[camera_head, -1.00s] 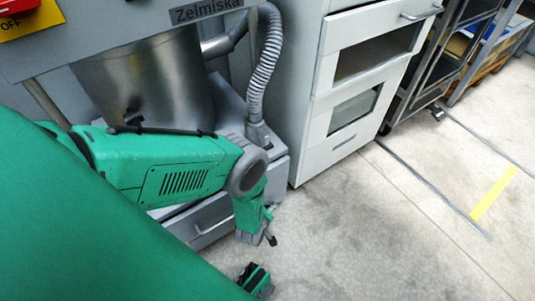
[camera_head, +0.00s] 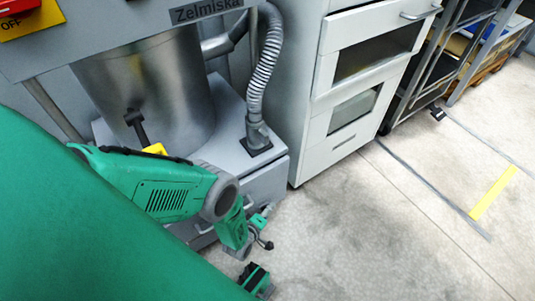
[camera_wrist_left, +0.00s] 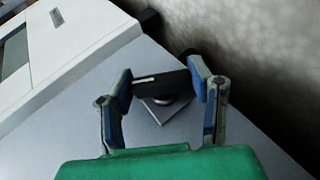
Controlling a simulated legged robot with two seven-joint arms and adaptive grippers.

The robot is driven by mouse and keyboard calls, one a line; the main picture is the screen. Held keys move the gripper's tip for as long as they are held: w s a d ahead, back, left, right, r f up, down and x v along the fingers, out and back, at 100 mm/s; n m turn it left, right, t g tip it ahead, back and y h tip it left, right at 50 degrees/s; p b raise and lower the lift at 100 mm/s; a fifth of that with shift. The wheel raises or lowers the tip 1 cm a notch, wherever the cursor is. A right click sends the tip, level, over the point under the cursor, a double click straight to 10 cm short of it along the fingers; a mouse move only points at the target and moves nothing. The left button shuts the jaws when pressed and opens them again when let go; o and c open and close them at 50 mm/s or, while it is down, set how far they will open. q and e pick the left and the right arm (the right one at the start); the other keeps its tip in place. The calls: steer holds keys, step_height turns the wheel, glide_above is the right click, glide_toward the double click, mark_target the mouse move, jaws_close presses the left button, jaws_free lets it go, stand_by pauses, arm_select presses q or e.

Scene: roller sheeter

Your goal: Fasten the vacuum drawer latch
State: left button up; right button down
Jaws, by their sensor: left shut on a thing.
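The vacuum drawer unit (camera_head: 277,188) is a grey box under the shiny metal drum, with its drawer front low and partly behind my arm. My left gripper (camera_wrist_left: 162,80) is shut on a dark bar (camera_wrist_left: 158,84) with a small white mark. The bar lies between the blue finger pads, above a round base and a square plate on a grey surface. In the head view my left gripper (camera_head: 259,233) is low by the right end of the drawer front, and its fingers are too small to read. Whether the dark bar is the latch I cannot tell. My right gripper is not recognisable.
A ribbed grey hose (camera_head: 264,70) meets the box top. A black lever (camera_head: 135,122) and a yellow block (camera_head: 155,149) stand by the drum. A white cabinet (camera_head: 345,110) stands to the right. The floor in front is clear.

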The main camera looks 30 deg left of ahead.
arm_select(q)
steer(key=shift+s+f+n+t, duration=0.15)
steer(key=shift+f+n+t, duration=0.15)
steer(key=shift+t, duration=0.6)
steer(key=shift+s+t+h, duration=0.2)
steer(key=shift+t+h, duration=0.1)
steer(key=o, duration=1.2)
steer(key=shift+r, duration=0.1)
steer(key=shift+w, duration=0.25)
steer(key=shift+w, duration=0.15)
steer(key=shift+g, duration=0.5)
